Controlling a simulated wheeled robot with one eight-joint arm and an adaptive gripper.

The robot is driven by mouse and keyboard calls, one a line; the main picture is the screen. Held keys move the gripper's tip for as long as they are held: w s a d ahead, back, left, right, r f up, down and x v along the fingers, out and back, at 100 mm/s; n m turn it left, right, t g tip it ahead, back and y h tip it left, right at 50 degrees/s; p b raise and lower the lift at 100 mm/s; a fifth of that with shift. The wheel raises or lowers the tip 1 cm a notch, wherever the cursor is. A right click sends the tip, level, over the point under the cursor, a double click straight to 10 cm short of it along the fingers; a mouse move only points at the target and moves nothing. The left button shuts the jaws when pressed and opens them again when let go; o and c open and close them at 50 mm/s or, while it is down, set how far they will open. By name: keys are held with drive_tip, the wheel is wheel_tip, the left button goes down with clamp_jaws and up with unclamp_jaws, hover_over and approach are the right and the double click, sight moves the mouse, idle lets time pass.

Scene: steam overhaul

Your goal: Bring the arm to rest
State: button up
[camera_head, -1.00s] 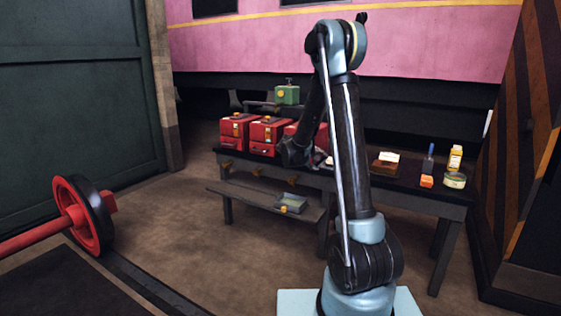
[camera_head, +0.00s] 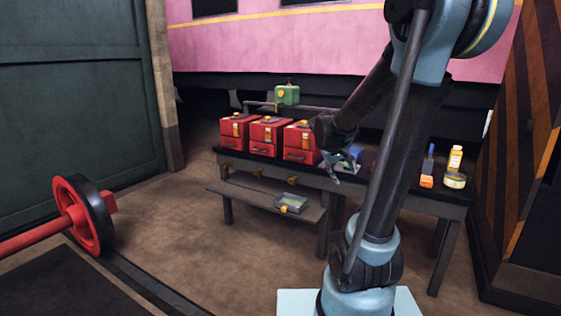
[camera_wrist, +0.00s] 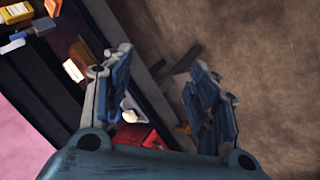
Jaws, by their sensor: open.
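My gripper (camera_head: 343,168) is near the front edge of the bench, right of the red boxes, in the head view. In the wrist view its two blue-padded fingers (camera_wrist: 162,98) stand wide apart. Only floor, the bench edge and part of a red box show between and behind them, and nothing is held. My arm rises from its pale blue base, bends high at the upper right and comes down toward the bench. It hides part of the bench's right half.
The dark bench (camera_head: 412,203) carries three red boxes (camera_head: 268,137), a blue-handled item (camera_head: 428,160), an orange block (camera_head: 426,181) and a yellow bottle (camera_head: 455,159). A green box (camera_head: 287,95) stands behind. A tray (camera_head: 291,204) lies on the low shelf. A red wheel axle (camera_head: 78,215) is at left; the floor between is clear.

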drive_tip(key=s+a+f+m+g+y, duration=0.1)
drive_tip(key=s+f, duration=0.1)
drive_tip(key=s, duration=0.6)
drive_tip(key=s+a+f+y, duration=0.2)
drive_tip(key=s+f, duration=0.1)
drive_tip(key=s, duration=0.6)
drive_tip(key=s+a+f+m+g+y, duration=0.1)
drive_tip(key=s+f+y, duration=0.1)
drive_tip(key=s, duration=0.7)
drive_tip(key=shift+s+a+f+m+g, duration=0.15)
drive_tip(key=shift+a+f+m+g, duration=0.15)
drive_tip(key=shift+a+f, duration=0.15)
